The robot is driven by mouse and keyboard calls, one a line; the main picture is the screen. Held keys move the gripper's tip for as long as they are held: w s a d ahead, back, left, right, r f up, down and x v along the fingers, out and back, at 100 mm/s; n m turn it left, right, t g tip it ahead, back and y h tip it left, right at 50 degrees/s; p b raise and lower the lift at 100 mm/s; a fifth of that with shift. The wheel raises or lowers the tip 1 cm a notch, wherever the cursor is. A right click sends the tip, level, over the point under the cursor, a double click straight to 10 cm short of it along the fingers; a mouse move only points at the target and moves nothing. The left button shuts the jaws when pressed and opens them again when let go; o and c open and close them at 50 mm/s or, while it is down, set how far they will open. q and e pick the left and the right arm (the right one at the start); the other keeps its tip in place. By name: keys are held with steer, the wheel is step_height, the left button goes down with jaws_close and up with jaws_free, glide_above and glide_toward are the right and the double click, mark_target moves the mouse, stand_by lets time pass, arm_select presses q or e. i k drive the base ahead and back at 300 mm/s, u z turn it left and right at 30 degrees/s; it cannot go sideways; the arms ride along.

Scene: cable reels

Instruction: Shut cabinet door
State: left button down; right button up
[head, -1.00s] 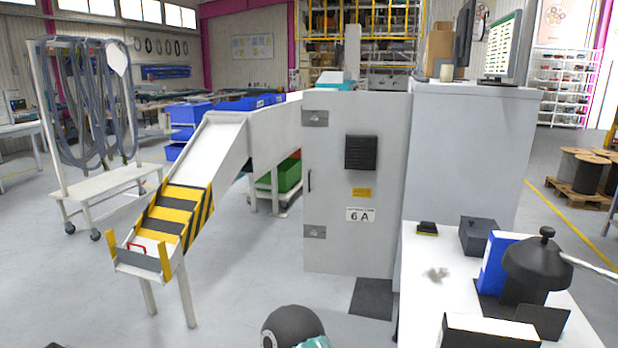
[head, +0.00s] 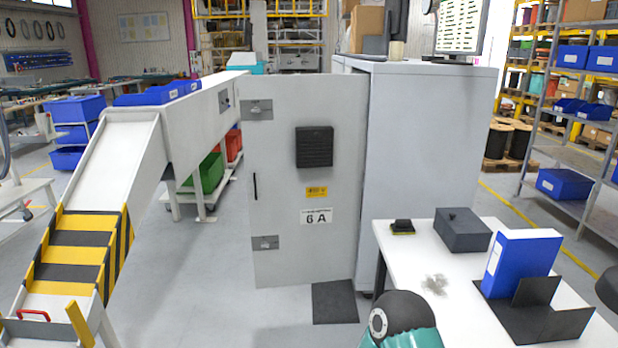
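The grey cabinet (head: 425,150) stands right of centre in the head view. Its door (head: 285,210), labelled 6 A, swings out to the left of the cabinet body and stands open. The door has a black vent, two grey latch plates and a thin dark handle (head: 255,187) near its left edge. The cabinet's inside is hidden behind the door. Neither of my grippers shows. A rounded dark and teal part of my arm shows at the bottom, right of centre, well short of the door.
A white table (head: 400,262) with a blue binder (head: 518,262) and a dark grey box (head: 463,230) stands at the right. A sloped chute (head: 120,160) with yellow-black stripes is at the left. A dark mat (head: 335,302) lies below the door. Floor between chute and door is clear.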

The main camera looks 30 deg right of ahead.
mark_target(309, 218)
steer(key=z, duration=0.35)
steer(key=i, duration=2.9)
